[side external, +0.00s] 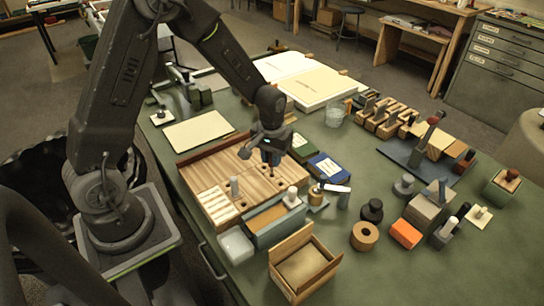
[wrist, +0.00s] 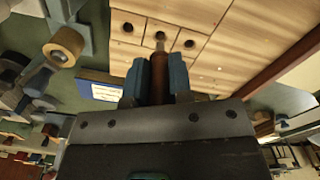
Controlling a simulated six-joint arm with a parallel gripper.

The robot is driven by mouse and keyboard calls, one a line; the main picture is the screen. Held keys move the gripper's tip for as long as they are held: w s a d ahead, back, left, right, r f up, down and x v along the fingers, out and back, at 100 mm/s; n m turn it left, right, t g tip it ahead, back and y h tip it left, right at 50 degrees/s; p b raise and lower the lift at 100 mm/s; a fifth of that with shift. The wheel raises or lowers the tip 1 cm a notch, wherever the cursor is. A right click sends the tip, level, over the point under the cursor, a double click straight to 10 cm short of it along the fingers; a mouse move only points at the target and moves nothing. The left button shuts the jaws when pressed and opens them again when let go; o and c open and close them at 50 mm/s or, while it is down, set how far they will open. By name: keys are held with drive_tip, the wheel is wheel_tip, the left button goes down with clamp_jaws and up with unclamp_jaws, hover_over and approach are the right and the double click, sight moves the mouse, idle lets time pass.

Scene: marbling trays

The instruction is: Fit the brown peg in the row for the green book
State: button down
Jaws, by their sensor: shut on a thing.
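The brown peg (wrist: 160,78) is upright between the two blue-grey fingers of my gripper (wrist: 160,82), which is shut on it. Its narrow tip is over or at a dark hole in the wooden board (wrist: 215,20); I cannot tell whether it has entered. Other dark holes show on either side of the tip. In the side view my gripper (side external: 270,160) is at the right part of the board (side external: 205,160) and hides most of the peg. The green book (side external: 302,147) lies just right of the board, partly behind my gripper.
A blue book (side external: 328,169) lies near the green one. A blue-grey box (side external: 273,226), a white cup (side external: 236,246) and an open wooden box (side external: 304,264) are in front. Blocks and tools crowd the right.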

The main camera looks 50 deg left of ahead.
sight(272, 172)
drive_tip(key=shift+f, duration=2.05)
idle(0.4)
drive_tip(key=c, duration=0.9)
unclamp_jaws()
drive_tip(key=shift+c, duration=0.2)
drive_tip(key=shift+r, duration=0.15)
wheel_tip(272, 172, up, 14)
drive_tip(key=shift+f, duration=0.2)
drive_tip(key=shift+r, duration=0.1)
drive_tip(key=s+d+r+m+t, duration=0.2)
drive_tip(key=s+r, duration=0.4)
drive_tip(key=s, duration=0.3)
drive_tip(key=s+d+r+m+t, duration=0.3)
drive_tip(key=s+d+r, duration=0.1)
drive_tip(key=s+r, duration=0.3)
drive_tip(key=s, duration=0.2)
drive_tip(key=shift+s+r+t, duration=0.15)
drive_tip(key=shift+s+t, duration=0.15)
